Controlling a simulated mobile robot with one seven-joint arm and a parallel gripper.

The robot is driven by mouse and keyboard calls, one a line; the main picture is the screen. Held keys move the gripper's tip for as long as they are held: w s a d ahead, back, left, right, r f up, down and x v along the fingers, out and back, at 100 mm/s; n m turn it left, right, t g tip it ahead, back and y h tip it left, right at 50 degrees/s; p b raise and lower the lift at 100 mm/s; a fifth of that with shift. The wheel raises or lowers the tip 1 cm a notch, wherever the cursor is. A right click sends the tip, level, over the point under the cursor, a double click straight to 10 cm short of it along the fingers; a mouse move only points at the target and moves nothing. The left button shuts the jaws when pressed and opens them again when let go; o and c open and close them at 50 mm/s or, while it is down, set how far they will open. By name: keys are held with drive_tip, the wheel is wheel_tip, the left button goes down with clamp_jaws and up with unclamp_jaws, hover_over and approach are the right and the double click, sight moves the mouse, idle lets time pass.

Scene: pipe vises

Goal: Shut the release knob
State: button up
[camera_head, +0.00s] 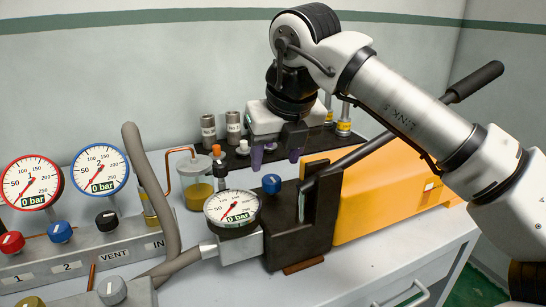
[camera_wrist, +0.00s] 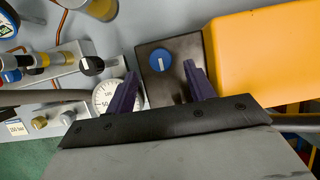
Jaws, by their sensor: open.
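A blue release knob (camera_head: 271,184) with a white mark sits on top of the black pump block (camera_head: 285,245). No label is readable on it. In the wrist view the knob (camera_wrist: 160,60) shows from above, its white mark running roughly up and down the picture. My gripper (camera_head: 276,160) is above the block, pointing down, with two purple fingers. In the wrist view the gripper (camera_wrist: 160,72) is open, with one finger to each side of the knob. The fingers appear apart from the knob and hold nothing.
A yellow tank (camera_head: 385,190) and a black-gripped lever (camera_head: 475,82) stand right of the block. A gauge (camera_head: 232,208) is left of it. Further left are red (camera_head: 12,242), blue (camera_head: 60,231) and black (camera_head: 106,218) knobs on a manifold. Bottles and fittings stand behind; a grey hose (camera_head: 150,180) rises nearby.

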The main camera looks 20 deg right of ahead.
drive_tip(key=p+v, duration=0.4)
drive_tip(key=v, duration=0.4)
drive_tip(key=shift+s+r, duration=0.2)
drive_tip(key=shift+r, duration=0.1)
